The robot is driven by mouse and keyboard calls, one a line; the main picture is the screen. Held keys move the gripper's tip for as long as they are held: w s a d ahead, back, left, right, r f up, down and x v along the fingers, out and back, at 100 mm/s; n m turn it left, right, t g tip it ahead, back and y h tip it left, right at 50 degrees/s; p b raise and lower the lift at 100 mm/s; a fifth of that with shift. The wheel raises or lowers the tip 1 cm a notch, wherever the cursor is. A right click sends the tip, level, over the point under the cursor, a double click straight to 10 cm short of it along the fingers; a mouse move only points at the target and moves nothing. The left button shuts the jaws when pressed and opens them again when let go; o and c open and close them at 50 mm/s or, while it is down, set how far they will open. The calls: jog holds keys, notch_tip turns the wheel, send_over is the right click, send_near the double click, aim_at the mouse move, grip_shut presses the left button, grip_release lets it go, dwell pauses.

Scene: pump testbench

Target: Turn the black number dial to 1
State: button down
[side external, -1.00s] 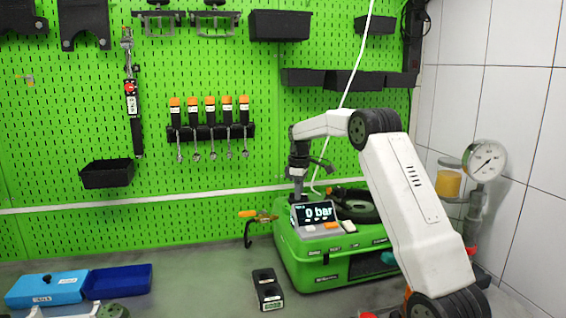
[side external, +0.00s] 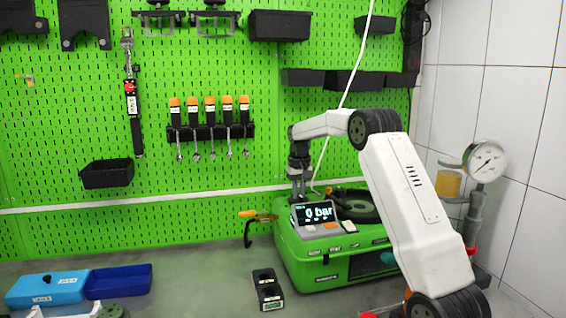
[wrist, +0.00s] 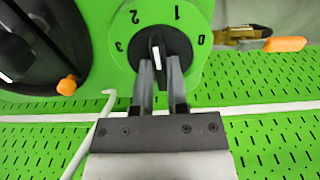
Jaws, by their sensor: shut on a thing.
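The black number dial (wrist: 156,48) sits in a green disc (wrist: 190,72) marked 0, 1, 2 and 3, seen upside down in the wrist view. A white line marks its raised grip. The line runs nearly upright in the picture, its upper end towards the gap between 2 and 1; I cannot tell which end is the pointer. My gripper (wrist: 160,64) is shut on the dial, one finger on each side of the raised grip. In the side view my gripper (side external: 298,192) reaches down behind the display (side external: 316,212), which reads 0 bar; the dial is hidden there.
The green pump case (side external: 318,275) stands on the grey bench. A black round part (wrist: 40,45) with an orange knob (wrist: 67,85) lies close to the dial's left in the wrist view. The pegboard (wrist: 280,150) is close by.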

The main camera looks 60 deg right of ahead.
jog(key=m, duration=0.5)
dwell(0.4)
jog(key=c, duration=0.6)
grip_release()
jog(key=shift+c, duration=0.2)
jog(key=shift+r, duration=0.1)
jog(key=shift+r, duration=3.85)
